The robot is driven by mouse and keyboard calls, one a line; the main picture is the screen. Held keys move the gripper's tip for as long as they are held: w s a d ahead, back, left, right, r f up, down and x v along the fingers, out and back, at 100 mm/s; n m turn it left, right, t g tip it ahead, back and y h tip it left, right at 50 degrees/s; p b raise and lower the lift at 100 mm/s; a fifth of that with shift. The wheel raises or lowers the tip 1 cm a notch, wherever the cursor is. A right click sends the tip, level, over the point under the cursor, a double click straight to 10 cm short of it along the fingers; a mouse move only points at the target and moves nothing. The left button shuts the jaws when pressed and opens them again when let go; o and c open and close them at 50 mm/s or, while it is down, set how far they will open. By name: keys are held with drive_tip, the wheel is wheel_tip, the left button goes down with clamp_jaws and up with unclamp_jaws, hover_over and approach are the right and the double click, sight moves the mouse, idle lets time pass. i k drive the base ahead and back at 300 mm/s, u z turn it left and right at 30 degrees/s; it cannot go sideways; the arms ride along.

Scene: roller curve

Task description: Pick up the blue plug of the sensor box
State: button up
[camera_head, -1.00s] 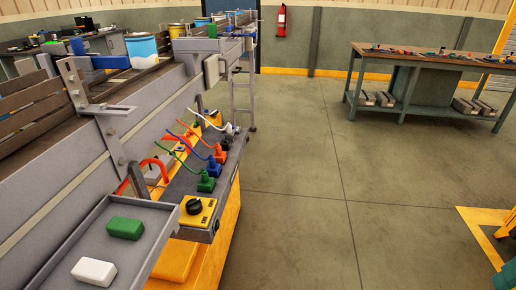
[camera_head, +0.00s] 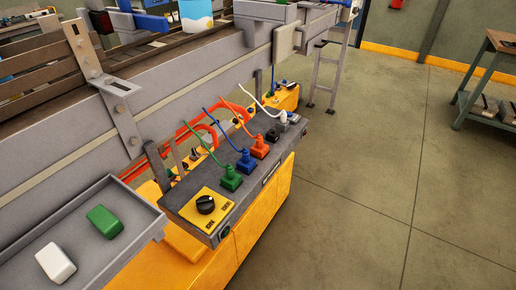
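The blue plug (camera_head: 246,160) stands upright on the dark grey top of the sensor box (camera_head: 188,191), with a blue cable rising from it to the upper left. It sits in a row between the green plug (camera_head: 231,178) and the orange-red plug (camera_head: 259,148). A grey-white plug (camera_head: 282,122) with a white cable stands at the far end of the row. A black round piece (camera_head: 272,136) sits between the orange-red and white plugs. My gripper is not in view.
A yellow panel with a black knob (camera_head: 205,204) is at the box's near end. A grey tray (camera_head: 143,226) at lower left holds a green block (camera_head: 104,221) and a white block (camera_head: 55,262). The conveyor's grey side rail (camera_head: 190,95) runs behind. Open floor (camera_head: 350,200) lies right.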

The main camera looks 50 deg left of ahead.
sight(246, 155)
drive_tip(key=u, duration=0.3)
drive_tip(key=i, duration=0.65)
drive_tip(key=u, duration=1.1)
drive_tip(key=i, duration=0.45)
drive_tip(key=u, duration=0.4)
